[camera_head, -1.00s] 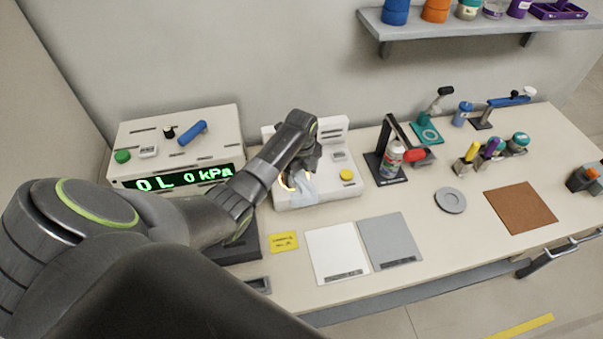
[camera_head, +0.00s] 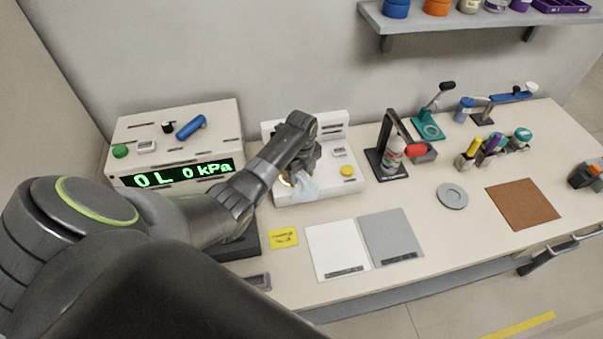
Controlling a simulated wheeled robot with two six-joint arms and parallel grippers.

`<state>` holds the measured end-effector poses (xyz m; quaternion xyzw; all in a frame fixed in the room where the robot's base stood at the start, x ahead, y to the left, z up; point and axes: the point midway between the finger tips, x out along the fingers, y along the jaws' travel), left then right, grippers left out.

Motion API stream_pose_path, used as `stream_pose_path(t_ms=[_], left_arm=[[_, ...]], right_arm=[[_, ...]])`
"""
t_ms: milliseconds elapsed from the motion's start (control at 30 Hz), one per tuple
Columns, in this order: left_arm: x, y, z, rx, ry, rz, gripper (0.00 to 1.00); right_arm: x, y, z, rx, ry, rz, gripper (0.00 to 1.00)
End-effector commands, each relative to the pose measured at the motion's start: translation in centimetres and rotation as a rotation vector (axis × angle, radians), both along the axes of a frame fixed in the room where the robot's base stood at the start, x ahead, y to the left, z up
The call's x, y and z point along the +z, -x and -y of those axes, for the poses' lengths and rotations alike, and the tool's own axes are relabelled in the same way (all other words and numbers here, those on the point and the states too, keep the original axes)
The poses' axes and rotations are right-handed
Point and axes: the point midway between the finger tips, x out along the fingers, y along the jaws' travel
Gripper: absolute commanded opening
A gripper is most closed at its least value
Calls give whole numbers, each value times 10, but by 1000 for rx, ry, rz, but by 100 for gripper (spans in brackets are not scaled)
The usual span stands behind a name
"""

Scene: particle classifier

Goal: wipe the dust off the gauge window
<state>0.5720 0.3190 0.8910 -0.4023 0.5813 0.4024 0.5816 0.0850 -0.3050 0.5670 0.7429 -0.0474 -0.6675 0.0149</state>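My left arm reaches in from the left, and its gripper (camera_head: 302,172) points down at the front of a white device (camera_head: 325,187). The gripper is shut on a pale blue-white cloth (camera_head: 303,189), which hangs at the device's front left. Just left of the cloth a small part of a glowing, warm-coloured round rim (camera_head: 286,181) shows, which looks like the gauge window. The gripper and cloth hide most of it, so I cannot see any dust or tell whether the cloth touches it. My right gripper is not in view.
A white box with a green kPa display (camera_head: 182,173) stands left of the device. White (camera_head: 335,248) and grey (camera_head: 390,236) plates lie in front. A shelf (camera_head: 480,22) hangs above.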

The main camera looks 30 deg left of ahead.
Motion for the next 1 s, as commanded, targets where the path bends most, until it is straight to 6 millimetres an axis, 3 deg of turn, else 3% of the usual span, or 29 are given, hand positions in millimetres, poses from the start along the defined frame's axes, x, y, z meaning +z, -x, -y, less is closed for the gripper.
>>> stream_pose_path(t_ms=[700, 1000], left_arm=[[0, 0, 0, 0, 1, 0, 0], [-1, 1, 0, 0, 1, -3, 0]], right_arm=[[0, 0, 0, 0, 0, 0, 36], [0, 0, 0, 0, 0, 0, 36]])
